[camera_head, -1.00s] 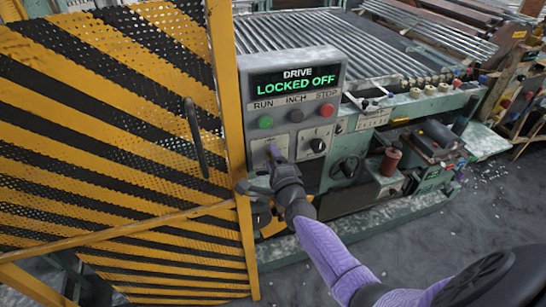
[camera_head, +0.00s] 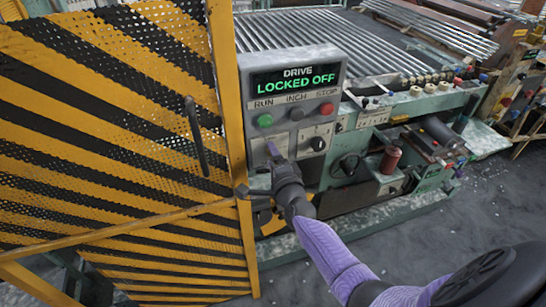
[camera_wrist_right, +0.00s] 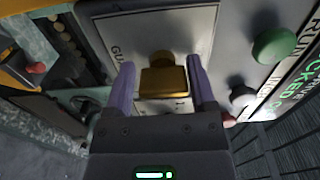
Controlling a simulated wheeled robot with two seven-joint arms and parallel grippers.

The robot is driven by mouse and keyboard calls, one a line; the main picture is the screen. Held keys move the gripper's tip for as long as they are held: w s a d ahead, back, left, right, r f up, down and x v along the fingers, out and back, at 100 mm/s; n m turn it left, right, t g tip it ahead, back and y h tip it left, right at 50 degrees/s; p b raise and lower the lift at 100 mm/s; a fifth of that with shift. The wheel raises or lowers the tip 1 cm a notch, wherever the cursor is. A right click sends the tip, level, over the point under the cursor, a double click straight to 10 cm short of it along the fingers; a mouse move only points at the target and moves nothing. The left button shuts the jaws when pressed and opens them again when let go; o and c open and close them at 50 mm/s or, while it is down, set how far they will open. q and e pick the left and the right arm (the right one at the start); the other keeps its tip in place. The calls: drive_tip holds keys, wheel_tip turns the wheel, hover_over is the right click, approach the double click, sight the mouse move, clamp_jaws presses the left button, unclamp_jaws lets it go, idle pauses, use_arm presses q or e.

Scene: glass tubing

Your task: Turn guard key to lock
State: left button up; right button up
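The grey drive panel (camera_head: 293,85) stands right of the yellow-black guard door; its green display (camera_head: 295,79) reads "LOCKED OFF". In the right wrist view the brass-coloured guard key (camera_wrist_right: 163,78) sits on a pale plate, partly lettered "GU". My right gripper (camera_wrist_right: 162,68) has its two purple fingers on either side of the key, with what look like narrow gaps. In the head view my right gripper (camera_head: 273,152) is at the lower left of the panel and hides the key. My left gripper is out of view.
The striped guard door (camera_head: 110,130), with a dark handle (camera_head: 195,137), fills the left. A green button (camera_head: 265,121), red button (camera_head: 326,109) and black knob (camera_head: 318,144) are close to my gripper. A roller bed (camera_head: 330,40) lies behind the panel.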

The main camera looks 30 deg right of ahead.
drive_tip(key=shift+o, duration=1.4)
drive_tip(key=shift+s, duration=0.1)
drive_tip(key=p+v, duration=0.2)
drive_tip(key=v, duration=0.7)
drive_tip(key=shift+s+a, duration=0.2)
drive_tip(key=shift+s, duration=0.1)
